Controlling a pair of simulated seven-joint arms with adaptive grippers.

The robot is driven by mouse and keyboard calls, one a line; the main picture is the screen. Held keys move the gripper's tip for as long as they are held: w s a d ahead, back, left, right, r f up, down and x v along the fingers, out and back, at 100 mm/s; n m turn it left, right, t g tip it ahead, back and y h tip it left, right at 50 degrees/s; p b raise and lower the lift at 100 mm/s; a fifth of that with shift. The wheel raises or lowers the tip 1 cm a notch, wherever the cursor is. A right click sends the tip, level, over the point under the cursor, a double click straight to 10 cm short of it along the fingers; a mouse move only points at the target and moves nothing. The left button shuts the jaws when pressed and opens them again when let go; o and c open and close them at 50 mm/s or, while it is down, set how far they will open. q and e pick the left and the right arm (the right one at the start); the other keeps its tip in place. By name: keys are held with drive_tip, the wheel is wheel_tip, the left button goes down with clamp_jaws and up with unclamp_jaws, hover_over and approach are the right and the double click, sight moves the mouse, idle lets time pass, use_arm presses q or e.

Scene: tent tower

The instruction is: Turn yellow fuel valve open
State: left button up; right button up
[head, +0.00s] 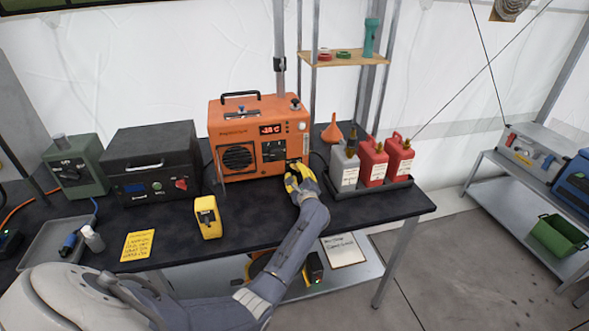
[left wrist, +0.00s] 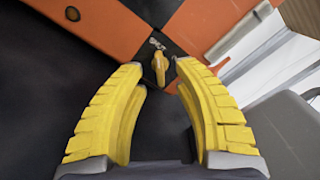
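The yellow fuel valve (left wrist: 160,66) is a small lever on a dark patch at the lower corner of the orange heater unit (head: 240,118). In the left wrist view it lies just beyond and between my fingertips, apart from both. My left gripper (head: 298,176), with yellow fingers, is at the heater's lower right front in the head view and hides the valve there. In the left wrist view the gripper (left wrist: 160,78) is open and empty, its fingers spread on either side of the valve. My right gripper does not show.
Red canisters (head: 372,163) and a grey canister (head: 344,168) stand on a tray close right of my gripper. An orange funnel (head: 332,131) is behind them. A yellow handheld device (head: 208,217) stands left of my arm. The dark tabletop (head: 250,222) is clear between.

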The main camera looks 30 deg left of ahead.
sight(294, 166)
use_arm(q)
drive_tip(key=shift+x, duration=1.65)
drive_tip(key=shift+c, duration=0.5)
clamp_jaws()
